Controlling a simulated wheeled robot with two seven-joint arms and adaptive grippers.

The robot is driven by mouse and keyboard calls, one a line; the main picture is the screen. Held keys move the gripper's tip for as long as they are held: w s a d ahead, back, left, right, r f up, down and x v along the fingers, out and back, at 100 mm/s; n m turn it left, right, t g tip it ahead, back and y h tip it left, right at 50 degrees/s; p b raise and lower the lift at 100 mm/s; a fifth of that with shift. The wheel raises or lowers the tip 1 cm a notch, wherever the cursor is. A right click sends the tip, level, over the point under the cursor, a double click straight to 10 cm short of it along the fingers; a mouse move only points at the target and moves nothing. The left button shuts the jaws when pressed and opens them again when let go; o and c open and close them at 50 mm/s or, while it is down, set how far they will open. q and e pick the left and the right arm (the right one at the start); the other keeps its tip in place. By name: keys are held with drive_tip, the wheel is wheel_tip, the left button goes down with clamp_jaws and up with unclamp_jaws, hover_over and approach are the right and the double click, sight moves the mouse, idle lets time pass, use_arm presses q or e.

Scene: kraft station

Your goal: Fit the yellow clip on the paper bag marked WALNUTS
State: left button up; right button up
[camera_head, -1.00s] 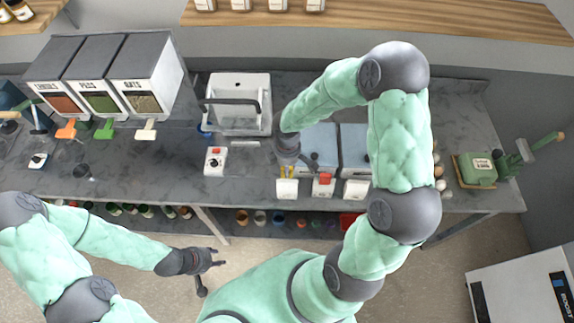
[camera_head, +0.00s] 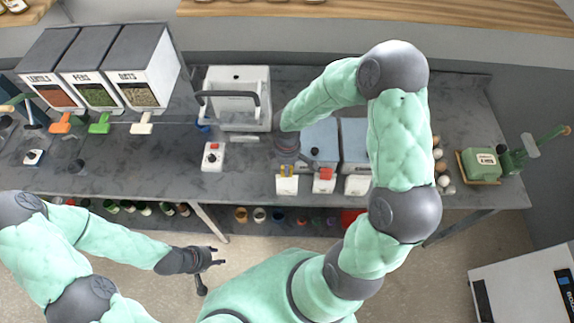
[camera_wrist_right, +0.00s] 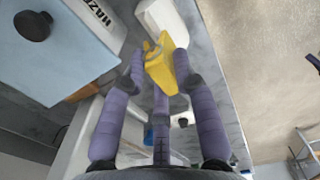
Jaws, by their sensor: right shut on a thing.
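Three small white bags stand in a row at the counter's front edge: a left one (camera_head: 287,187), a middle one (camera_head: 324,186) with red at its top, and a right one (camera_head: 357,186). Their markings are too small to read, so I cannot tell which says WALNUTS. My right gripper (camera_head: 287,160) is above the left bag and shut on the yellow clip (camera_head: 287,170). The clip (camera_wrist_right: 160,70) also shows between the fingers in the right wrist view, close to a white bag (camera_wrist_right: 165,18); contact is unclear. My left gripper (camera_head: 211,268) is open and empty, in front of the counter.
Blue-grey bins (camera_head: 320,140) stand right behind the bags. A green machine (camera_head: 481,164) is at the right. The counter left of the button box has free room.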

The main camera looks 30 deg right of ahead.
drive_tip(key=shift+f+b, duration=1.5)
drive_tip(key=shift+f, duration=0.05)
idle(0.7)
drive_tip(key=o, duration=1.8)
drive_tip(key=shift+o, duration=0.2)
drive_tip(key=shift+r+p, duration=1.3)
drive_tip(key=shift+r, duration=0.35)
drive_tip(key=shift+r+p, duration=2.3)
drive_tip(key=shift+r, duration=0.65)
drive_tip(key=shift+f, duration=0.1)
